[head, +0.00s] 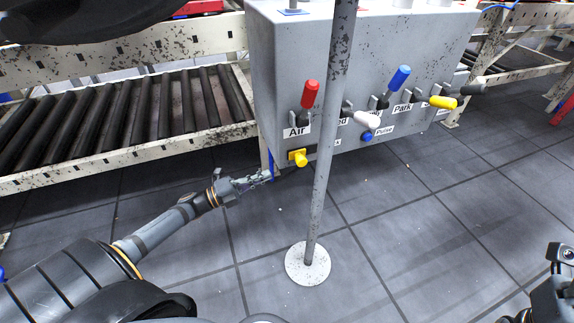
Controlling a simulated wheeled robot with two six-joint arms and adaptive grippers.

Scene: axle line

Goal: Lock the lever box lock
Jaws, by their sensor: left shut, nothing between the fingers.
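The grey lever box (285,60) stands at the top centre. Its front carries a red lever (310,94), a white lever (366,119), a blue lever (400,77), a yellow lever (443,102) and a black-handled lever (472,90). A small yellow part (298,157), which looks like the lock, sits at the box's lower left corner. Its exact position is too small to tell. My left gripper (268,175) is shut and empty, just left of and below this yellow part, seemingly apart from it. My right gripper (561,255) is only partly in view at the lower right edge.
A speckled post (323,165) on a round white base (308,263) stands in front of the box, right of my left gripper. A roller conveyor (130,115) runs along the left. A blue button (367,136) sits low on the box. The tiled floor right of the post is clear.

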